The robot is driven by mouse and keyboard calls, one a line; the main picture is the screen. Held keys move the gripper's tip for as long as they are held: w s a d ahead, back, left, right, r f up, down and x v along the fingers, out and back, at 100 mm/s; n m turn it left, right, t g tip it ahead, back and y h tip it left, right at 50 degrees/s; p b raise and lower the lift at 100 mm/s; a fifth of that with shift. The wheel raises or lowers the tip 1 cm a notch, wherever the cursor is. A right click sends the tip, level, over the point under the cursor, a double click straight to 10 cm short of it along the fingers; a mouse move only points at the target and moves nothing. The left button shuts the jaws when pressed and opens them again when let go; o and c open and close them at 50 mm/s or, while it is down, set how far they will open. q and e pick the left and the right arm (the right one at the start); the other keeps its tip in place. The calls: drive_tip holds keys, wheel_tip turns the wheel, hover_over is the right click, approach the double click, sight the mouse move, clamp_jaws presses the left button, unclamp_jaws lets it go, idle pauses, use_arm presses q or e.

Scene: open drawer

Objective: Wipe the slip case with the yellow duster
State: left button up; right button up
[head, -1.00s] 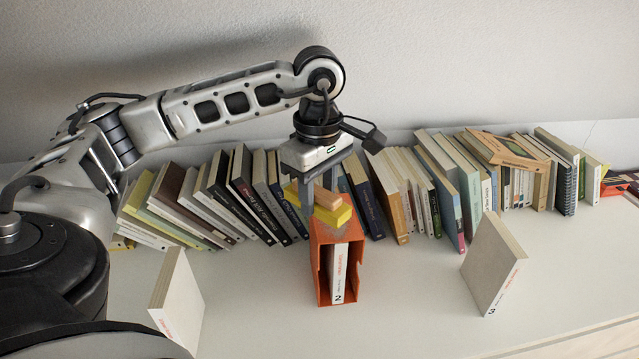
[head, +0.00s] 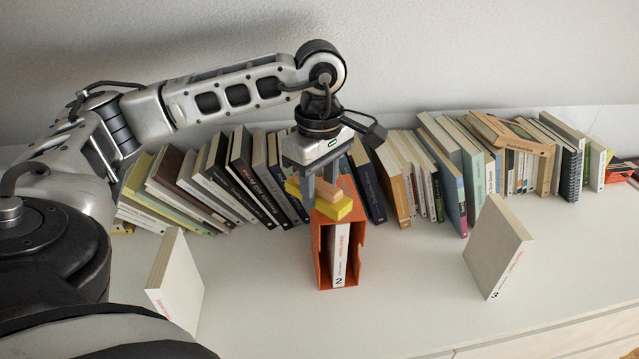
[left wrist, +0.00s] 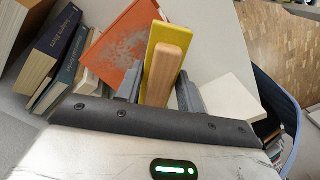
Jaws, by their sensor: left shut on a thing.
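The orange slip case (head: 324,252) stands upright on the white surface with a white book marked 2 (head: 340,256) inside it. In the left wrist view the slip case (left wrist: 122,42) shows a greyish dusty patch on its upper face. My left gripper (head: 322,190) points down above the slip case and is shut on the yellow duster (head: 335,210), which has a wooden handle (head: 328,191). The duster (left wrist: 178,32) lies over the slip case's top; I cannot tell whether they touch. My right gripper is not in view.
A leaning row of books (head: 255,178) runs along the wall behind. One pale book (head: 178,280) stands at left, and another marked 3 (head: 497,245) stands at right. The surface (head: 415,290) in front is clear.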

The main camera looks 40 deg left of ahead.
use_arm(q)
drive_tip(key=shift+f+b, duration=0.95)
drive_tip(key=shift+f, duration=0.15)
drive_tip(key=shift+r, duration=0.1)
